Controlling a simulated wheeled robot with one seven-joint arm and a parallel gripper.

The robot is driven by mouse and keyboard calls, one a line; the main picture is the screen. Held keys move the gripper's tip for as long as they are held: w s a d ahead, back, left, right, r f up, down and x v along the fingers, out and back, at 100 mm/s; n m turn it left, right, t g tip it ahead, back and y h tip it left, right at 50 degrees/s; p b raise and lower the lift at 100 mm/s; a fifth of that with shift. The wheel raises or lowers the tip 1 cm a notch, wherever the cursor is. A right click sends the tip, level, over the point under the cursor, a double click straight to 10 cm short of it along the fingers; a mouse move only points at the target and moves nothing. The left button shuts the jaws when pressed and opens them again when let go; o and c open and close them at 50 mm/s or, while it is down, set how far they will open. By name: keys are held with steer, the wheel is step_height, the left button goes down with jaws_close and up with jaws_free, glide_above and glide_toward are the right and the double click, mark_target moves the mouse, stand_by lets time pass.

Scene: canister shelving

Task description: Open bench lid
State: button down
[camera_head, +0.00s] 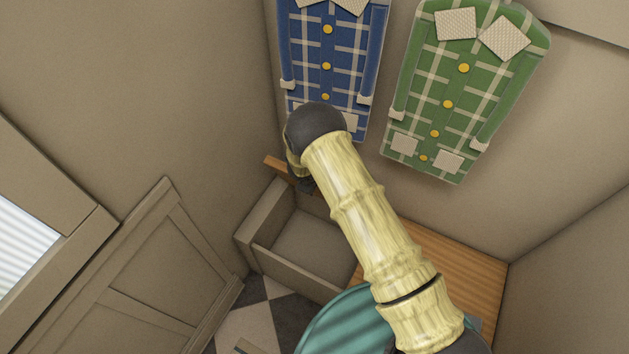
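The bench stands against the back wall below the hanging coats. Its left part is an open-topped compartment (318,243) with beige walls, and its inside looks empty. A thin orange-brown wooden strip (273,163) shows at the back of this compartment, seen nearly edge-on; it looks like the raised lid, mostly hidden behind my arm. A flat wooden top (470,275) covers the right part of the bench. My gripper (306,187) is at the back of the open compartment, beside the wooden strip. My arm's dark joint hides most of it, so its fingers and any contact cannot be made out.
A blue plaid coat (345,70) and a green plaid coat (470,85) hang on the wall above the bench. A panelled beige door or panel (150,270) stands at the left.

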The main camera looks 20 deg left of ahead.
steer(key=shift+w+d, duration=0.1)
steer(key=shift+w, duration=0.1)
steer(key=shift+d, duration=0.15)
steer(key=c, duration=1.8)
jaws_free()
steer(key=shift+o, duration=1.2)
steer(key=shift+s+a, duration=0.15)
steer(key=shift+a, duration=0.15)
steer(key=shift+s+r, duration=0.15)
steer(key=shift+r, duration=0.25)
steer(key=b+v, duration=0.1)
steer(key=v, duration=1.5)
steer(key=shift+r+b, duration=0.25)
steer(key=shift+b, duration=0.1)
steer(key=shift+s, duration=0.15)
